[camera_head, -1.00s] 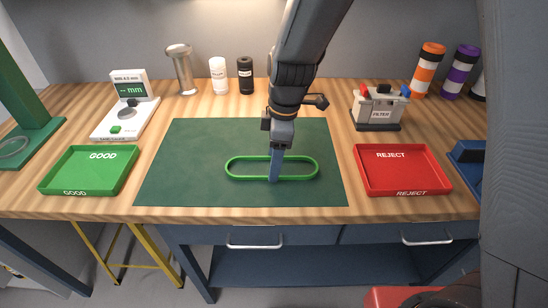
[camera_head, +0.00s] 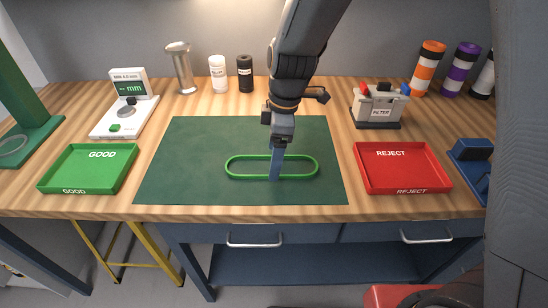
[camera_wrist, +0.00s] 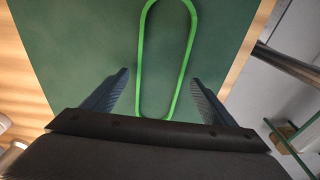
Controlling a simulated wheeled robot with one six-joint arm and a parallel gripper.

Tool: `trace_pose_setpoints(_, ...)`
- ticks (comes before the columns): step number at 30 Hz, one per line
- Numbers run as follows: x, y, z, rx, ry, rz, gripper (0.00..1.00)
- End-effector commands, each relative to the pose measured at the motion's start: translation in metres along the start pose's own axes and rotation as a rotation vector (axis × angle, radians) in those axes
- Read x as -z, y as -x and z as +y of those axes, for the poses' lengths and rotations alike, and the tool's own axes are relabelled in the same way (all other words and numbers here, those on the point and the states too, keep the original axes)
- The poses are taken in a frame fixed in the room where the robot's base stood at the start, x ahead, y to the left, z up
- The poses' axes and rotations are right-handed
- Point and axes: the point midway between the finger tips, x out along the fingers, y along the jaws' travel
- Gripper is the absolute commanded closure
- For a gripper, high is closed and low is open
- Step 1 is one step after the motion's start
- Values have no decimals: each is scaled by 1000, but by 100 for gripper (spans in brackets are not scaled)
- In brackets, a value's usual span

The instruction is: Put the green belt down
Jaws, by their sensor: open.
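The green belt (camera_head: 238,177) is a long thin loop lying flat on the dark green mat (camera_head: 185,150), left to right across it. My gripper (camera_head: 276,178) is above the belt's middle, pointing down, and its fingers cover a small part of the belt in the head view. In the wrist view the belt (camera_wrist: 144,60) runs away from between the two fingers of my gripper (camera_wrist: 158,88). The fingers stand apart on either side of the loop, and neither visibly grips it.
A green GOOD tray (camera_head: 90,168) is left of the mat and a red REJECT tray (camera_head: 402,168) is right of it.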

Motion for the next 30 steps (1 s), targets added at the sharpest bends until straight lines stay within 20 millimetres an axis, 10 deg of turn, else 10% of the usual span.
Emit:
trace_pose_setpoints(15, 0, 93, 1, -4, -1, 2, 21)
trace_pose_setpoints(30, 0, 109, 0, 0, 0, 0, 21)
